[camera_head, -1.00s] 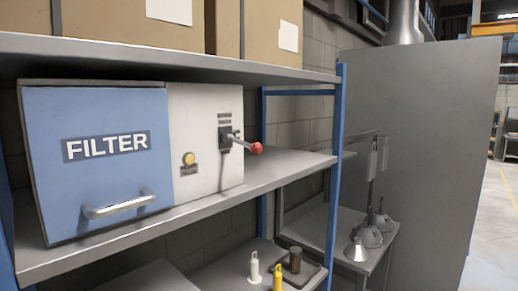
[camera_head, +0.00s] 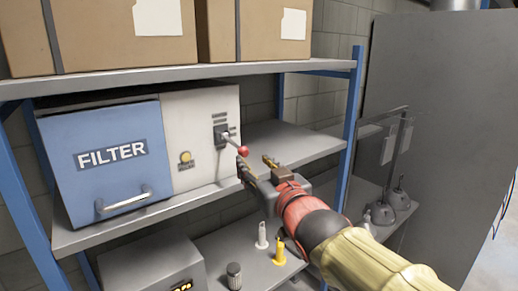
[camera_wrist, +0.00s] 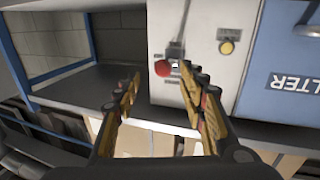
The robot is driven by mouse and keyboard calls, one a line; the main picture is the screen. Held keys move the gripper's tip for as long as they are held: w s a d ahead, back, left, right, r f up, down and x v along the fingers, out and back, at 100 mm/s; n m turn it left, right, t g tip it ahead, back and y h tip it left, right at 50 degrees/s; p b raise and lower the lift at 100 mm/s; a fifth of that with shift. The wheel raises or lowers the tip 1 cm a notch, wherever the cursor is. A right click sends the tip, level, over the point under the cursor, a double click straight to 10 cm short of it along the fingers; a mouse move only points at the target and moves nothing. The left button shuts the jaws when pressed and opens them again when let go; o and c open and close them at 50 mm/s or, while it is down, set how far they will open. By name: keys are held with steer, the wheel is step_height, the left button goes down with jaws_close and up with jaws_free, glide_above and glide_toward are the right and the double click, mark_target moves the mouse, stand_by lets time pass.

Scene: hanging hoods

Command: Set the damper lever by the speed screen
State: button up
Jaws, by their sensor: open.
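The damper lever (camera_head: 230,142) sticks out of a dark slot plate on the white panel (camera_head: 198,110) and ends in a red knob (camera_head: 243,150). Marks line the slot; they are too small to read. My gripper (camera_head: 254,162) is open and empty, its fingertips just in front of and below the knob. In the wrist view, which is upside down, the knob (camera_wrist: 162,68) shows near the tip of the right finger of my gripper (camera_wrist: 148,75); I cannot tell if they touch. A grey box with lit orange digits (camera_head: 181,287), perhaps the speed screen, is cut off by the bottom edge; its digits are unreadable.
The blue FILTER door (camera_head: 110,155) with a handle (camera_head: 123,198) is left of the panel. Cardboard boxes (camera_head: 110,35) stand on the shelf above. White and yellow bottles (camera_head: 278,252) stand below. A blue post (camera_head: 352,120) rises at right. The shelf right of the panel is clear.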

mark_target(245, 154)
steer(key=shift+w+a+r, duration=0.1)
steer(key=shift+a+r, duration=0.15)
steer(key=shift+a, duration=0.05)
steer(key=shift+w+a, duration=0.15)
steer(key=shift+w, duration=0.15)
steer(key=shift+p+x, duration=0.5)
steer(key=shift+x, duration=3)
steer(key=shift+c, duration=1)
jaws_close()
